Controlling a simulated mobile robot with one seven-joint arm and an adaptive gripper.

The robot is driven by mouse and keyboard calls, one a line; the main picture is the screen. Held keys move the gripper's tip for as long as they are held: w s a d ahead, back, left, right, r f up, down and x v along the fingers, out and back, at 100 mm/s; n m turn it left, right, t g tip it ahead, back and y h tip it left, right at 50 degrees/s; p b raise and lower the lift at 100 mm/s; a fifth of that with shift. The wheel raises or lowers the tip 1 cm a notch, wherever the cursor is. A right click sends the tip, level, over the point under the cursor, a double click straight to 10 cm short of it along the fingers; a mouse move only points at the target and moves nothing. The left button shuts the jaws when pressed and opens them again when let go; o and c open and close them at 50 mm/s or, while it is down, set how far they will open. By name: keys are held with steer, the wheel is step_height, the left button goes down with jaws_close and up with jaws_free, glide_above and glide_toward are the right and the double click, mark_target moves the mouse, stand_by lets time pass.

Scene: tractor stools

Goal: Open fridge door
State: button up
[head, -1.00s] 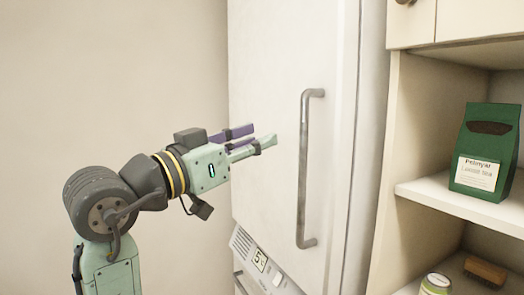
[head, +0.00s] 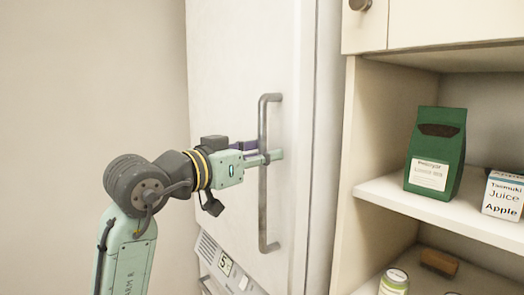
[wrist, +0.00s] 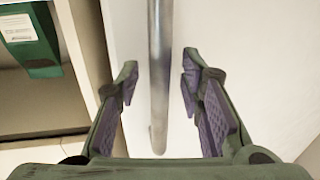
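The white fridge door (head: 225,85) is closed and carries a long vertical grey bar handle (head: 264,205). My gripper (head: 268,152) is at the upper middle of the handle. In the wrist view the handle (wrist: 160,65) runs between the two open fingers, with a gap on each side. My gripper also shows there (wrist: 160,85), with purple pads facing the bar. In the head view the near finger crosses in front of the bar and the far finger is partly hidden behind it.
A shelf unit (head: 375,190) stands right of the fridge. It holds a green bag (head: 436,155), a juice carton (head: 503,195), a jar (head: 394,282) and a brown brush-like item (head: 439,262). A bare wall is at the left.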

steer(key=shift+w+d, duration=0.1)
steer(key=shift+c, duration=0.2)
jaws_close()
stand_by(0.7)
